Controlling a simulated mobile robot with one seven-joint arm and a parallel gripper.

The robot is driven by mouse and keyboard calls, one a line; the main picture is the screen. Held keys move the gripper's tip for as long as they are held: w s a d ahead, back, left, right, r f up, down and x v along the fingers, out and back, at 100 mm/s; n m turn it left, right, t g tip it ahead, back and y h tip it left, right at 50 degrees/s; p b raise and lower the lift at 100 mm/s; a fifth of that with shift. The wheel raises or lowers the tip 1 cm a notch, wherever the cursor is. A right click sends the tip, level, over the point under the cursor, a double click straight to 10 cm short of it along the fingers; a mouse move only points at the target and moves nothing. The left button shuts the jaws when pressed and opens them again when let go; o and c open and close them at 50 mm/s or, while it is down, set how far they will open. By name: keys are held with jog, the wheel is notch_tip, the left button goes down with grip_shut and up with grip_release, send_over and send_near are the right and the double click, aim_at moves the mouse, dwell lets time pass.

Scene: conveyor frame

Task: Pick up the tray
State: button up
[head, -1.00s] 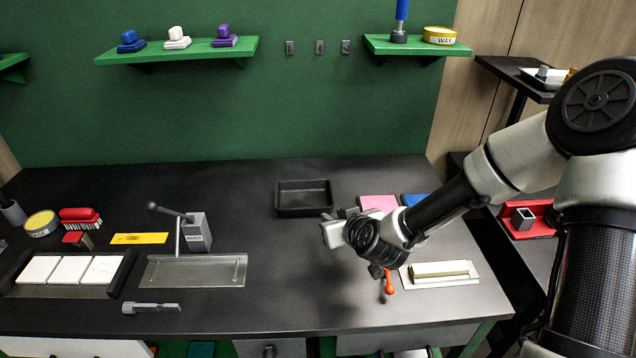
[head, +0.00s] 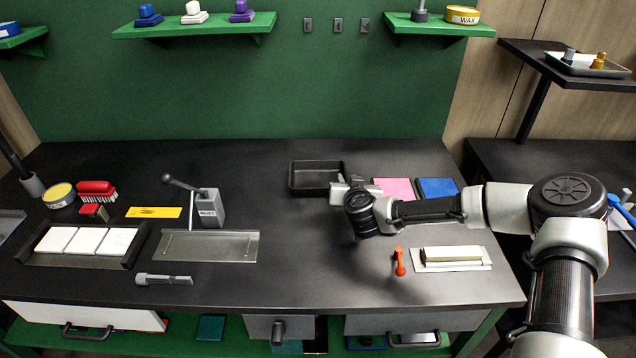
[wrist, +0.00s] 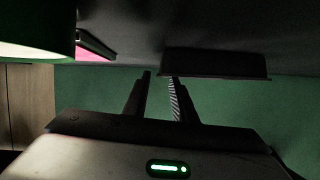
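The black rectangular tray (head: 316,190) lies on the dark bench toward the back, open side up. My gripper (head: 346,184) is just beside its right front corner in the head view, pointing toward the back wall. In the wrist view, which looks upside down, the tray (wrist: 215,64) shows as a dark block ahead, to the right of the fingers. The two fingers (wrist: 160,75) stand apart with nothing between them. I cannot tell whether a finger touches the tray.
A pink pad (head: 394,189) and a blue pad (head: 437,188) lie right of the tray. An orange-red tool (head: 399,262) and a block on a white plate (head: 451,258) are nearer the front. A lever device (head: 209,208) stands left. Bench between it and the tray is clear.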

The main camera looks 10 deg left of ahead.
jog(key=shift+b+x, duration=0.35)
jog(key=shift+x, duration=2.8)
jog(key=shift+c, duration=0.2)
grip_shut()
